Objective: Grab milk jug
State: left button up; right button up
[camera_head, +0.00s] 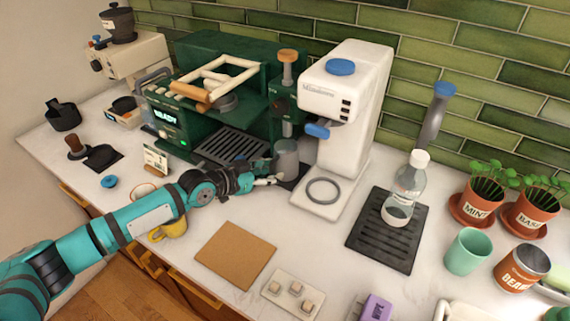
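The milk jug appears to be the small grey metal jug (287,158) on the counter, between the green espresso machine and the white grinder. My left gripper (268,174) reaches in from the left, with its fingers spread and pointing at the jug's lower left side. The fingertips are close to the jug; I cannot tell whether they touch it. The jug stands upright, and its base is partly hidden near the fingers. My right gripper is not in view.
The green espresso machine (205,112) stands behind my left arm and the white grinder (345,115) right of the jug. A bottle (408,185) stands on a black drip mat (375,242). A brown board (235,256) lies in front.

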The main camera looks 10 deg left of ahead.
pick_arm(q)
grip_shut()
jog(key=shift+r, duration=0.25)
dwell(0.5)
